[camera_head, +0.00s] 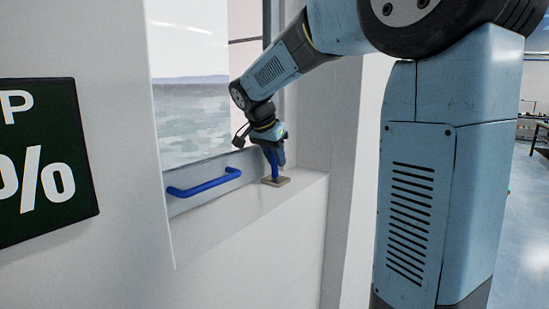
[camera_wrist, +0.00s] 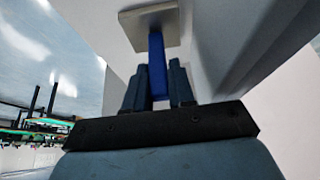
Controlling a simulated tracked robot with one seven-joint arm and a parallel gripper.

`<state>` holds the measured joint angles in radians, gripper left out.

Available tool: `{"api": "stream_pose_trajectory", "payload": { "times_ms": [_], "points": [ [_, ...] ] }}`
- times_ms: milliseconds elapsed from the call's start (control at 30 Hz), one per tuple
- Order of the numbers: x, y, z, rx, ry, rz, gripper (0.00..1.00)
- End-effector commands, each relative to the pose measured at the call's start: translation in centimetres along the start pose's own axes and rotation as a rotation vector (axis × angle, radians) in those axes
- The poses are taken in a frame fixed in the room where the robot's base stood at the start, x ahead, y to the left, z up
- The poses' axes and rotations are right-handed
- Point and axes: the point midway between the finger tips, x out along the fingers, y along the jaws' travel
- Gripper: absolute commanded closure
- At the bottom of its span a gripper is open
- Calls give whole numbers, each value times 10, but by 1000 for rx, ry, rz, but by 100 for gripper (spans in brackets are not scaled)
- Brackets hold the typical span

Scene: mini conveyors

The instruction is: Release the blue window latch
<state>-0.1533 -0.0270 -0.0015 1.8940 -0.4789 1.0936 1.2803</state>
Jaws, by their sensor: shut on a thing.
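The blue window latch (camera_wrist: 157,62) stands up from a small beige square plate (camera_wrist: 151,22) in the wrist view. In the head view the plate (camera_head: 275,181) sits on the white sill at the right end of the window. My gripper (camera_wrist: 160,82) is shut on the blue latch, with a dark finger on each side of it. In the head view my gripper (camera_head: 272,150) comes down on the latch from above and hides part of it.
A blue bar handle (camera_head: 204,183) is fixed to the window's lower frame, left of the latch. The white window post (camera_head: 312,115) rises close to the right of my gripper. A dark sign (camera_head: 45,160) hangs on the wall at the left.

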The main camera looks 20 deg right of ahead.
Motion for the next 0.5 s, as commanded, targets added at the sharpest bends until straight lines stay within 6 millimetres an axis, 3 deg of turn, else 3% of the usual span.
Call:
{"api": "stream_pose_trajectory", "payload": {
  "times_ms": [200, 500],
  "points": [
    [-2, 2, 7, -3, 125, 4, 100],
    [-3, 1, 10, 0, 181, 1, 100]
  ]
}}
